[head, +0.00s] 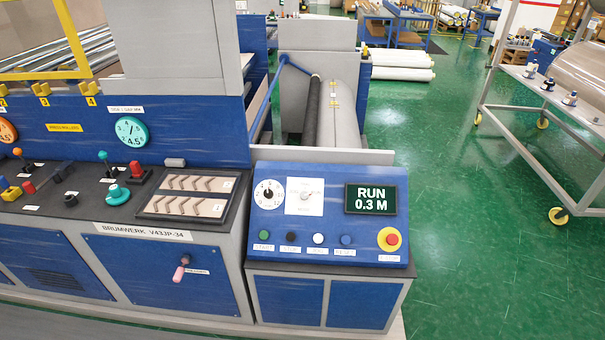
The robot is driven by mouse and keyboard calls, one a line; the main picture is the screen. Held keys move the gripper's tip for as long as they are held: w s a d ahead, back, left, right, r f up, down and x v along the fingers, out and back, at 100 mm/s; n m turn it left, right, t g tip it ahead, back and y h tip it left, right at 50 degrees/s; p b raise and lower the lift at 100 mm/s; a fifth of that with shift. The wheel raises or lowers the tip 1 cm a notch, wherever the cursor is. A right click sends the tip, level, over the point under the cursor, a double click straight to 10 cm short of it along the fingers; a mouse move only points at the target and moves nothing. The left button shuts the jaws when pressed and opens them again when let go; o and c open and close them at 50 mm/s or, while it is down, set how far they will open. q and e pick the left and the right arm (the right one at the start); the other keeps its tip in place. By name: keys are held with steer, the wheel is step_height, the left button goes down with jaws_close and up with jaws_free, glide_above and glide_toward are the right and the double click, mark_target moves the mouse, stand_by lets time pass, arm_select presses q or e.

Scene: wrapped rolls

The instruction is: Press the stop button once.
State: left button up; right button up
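The blue control panel (330,185) stands in the middle of the head view, with a row of small buttons along its lower part. From left, these are a green button (264,236), a black button (291,237), a white button (318,239) and a blue button (346,240). The label under the black button seems to read STOP, but the print is small. A larger red mushroom button (392,239) on a yellow ring sits at the right end; its label is too small to read surely. The display (375,199) reads RUN 0.3 M. Neither gripper is in view.
Left of the panel, the dark console top (95,205) carries levers, knobs and a red-handled switch (137,169). A pink-tipped lever (180,272) sticks out of the front below. Rollers (338,112) lie behind the panel. Green floor (455,230) is open to the right, before a wheeled cart (520,75).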

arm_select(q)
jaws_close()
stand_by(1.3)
